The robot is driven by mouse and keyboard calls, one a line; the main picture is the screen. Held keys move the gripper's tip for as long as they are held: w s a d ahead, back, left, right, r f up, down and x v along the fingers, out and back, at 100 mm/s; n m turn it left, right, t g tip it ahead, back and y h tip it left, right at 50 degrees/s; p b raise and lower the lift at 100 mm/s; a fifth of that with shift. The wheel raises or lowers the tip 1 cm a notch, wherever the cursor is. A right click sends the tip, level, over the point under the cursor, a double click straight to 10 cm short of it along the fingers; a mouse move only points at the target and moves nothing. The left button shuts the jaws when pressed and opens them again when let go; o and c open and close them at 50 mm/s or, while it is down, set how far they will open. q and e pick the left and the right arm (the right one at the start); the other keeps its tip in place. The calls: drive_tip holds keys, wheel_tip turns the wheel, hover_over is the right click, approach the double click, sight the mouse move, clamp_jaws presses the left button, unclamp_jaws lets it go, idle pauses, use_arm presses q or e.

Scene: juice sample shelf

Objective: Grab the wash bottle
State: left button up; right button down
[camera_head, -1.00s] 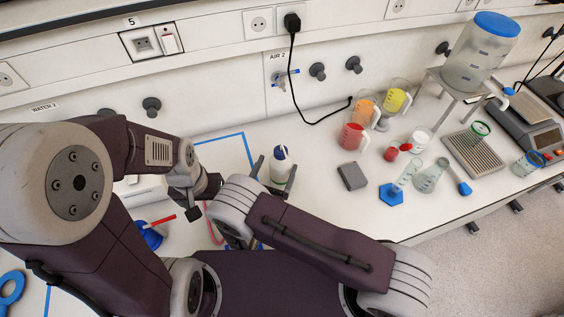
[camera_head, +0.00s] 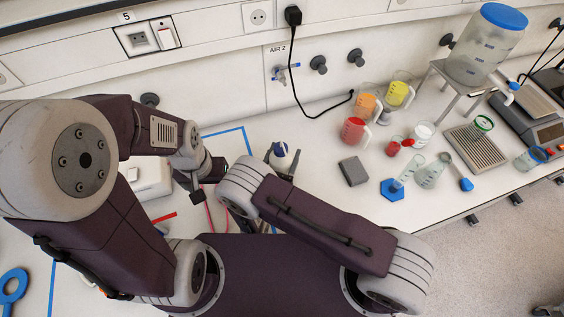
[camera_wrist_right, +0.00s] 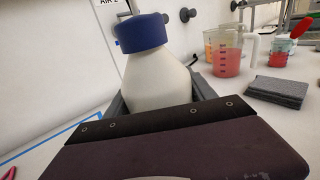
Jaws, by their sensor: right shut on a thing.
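The wash bottle, white with a blue cap, stands upright between the fingers of my right gripper (camera_head: 281,162). Its cap and upper body (camera_head: 280,159) show in the head view. In the right wrist view the bottle (camera_wrist_right: 158,82) fills the middle, with a grey finger on each side. Its lower part is hidden behind the gripper body. My right gripper is shut on the bottle. My left gripper (camera_head: 197,196) hangs left of it, apart from it and small in view; its fingers are not clear enough to tell open from shut.
A grey block (camera_head: 353,171) lies right of the bottle. Beyond it stand red (camera_head: 354,131), orange (camera_head: 366,107) and yellow (camera_head: 399,95) jugs. A blue-based cylinder (camera_head: 392,189) and flask (camera_head: 430,176) stand nearer the bench edge. A black cable (camera_head: 296,80) hangs at the wall behind.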

wheel_tip(320, 180, up, 10)
drive_tip(key=shift+s+r+b, duration=0.1)
drive_tip(key=shift+s+b, duration=0.05)
drive_tip(key=shift+b, duration=0.3)
